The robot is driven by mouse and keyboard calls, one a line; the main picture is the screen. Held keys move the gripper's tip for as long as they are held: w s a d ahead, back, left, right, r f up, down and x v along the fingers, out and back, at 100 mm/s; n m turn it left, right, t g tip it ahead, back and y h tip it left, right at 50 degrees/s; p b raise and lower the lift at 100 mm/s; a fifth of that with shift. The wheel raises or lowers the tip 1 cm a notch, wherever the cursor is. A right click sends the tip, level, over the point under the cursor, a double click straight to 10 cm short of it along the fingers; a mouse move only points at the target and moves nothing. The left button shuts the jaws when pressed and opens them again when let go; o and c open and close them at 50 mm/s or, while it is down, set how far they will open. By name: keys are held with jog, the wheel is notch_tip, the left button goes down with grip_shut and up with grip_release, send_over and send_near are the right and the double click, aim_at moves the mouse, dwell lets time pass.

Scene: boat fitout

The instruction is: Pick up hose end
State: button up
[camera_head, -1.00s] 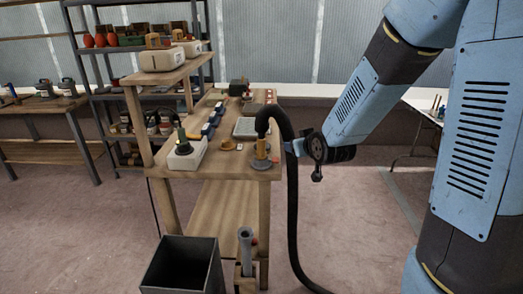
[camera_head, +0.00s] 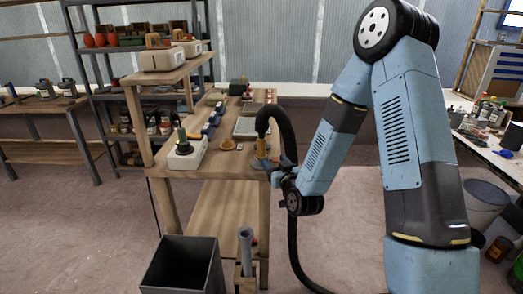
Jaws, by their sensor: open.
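The black hose (camera_head: 282,122) rises from the floor, arches over the bench's right corner and points down. Its tan hose end (camera_head: 262,148) stands upright at the bench's front right corner. My gripper (camera_head: 272,163) is open at that corner, just right of and low against the hose end in the picture. The fingers are small and dark here, so I cannot tell whether they are around the hose end or beside it. My wrist covers part of the hose below the bench top.
The wooden bench (camera_head: 215,165) carries a white power unit (camera_head: 187,153), a grey tray (camera_head: 246,127) and small parts. A dark open bin (camera_head: 183,266) stands on the floor in front. A cluttered table (camera_head: 490,150) and bucket (camera_head: 484,205) are at the right.

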aim_at(263, 145)
jog(key=x, duration=1.2)
jog(key=shift+w+a+r, duration=0.1)
jog(key=shift+w+a, duration=0.1)
jog(key=shift+w, duration=0.15)
jog(key=c, duration=1.2)
jog(key=shift+o, duration=0.2)
jog(key=shift+r, duration=0.1)
jog(key=shift+r, duration=0.6)
jog(key=s+d+r, duration=0.9)
jog(key=s+r, duration=0.1)
jog(key=r, duration=0.1)
jog(key=shift+s+d+r, duration=0.15)
jog(key=shift+d+r, duration=0.15)
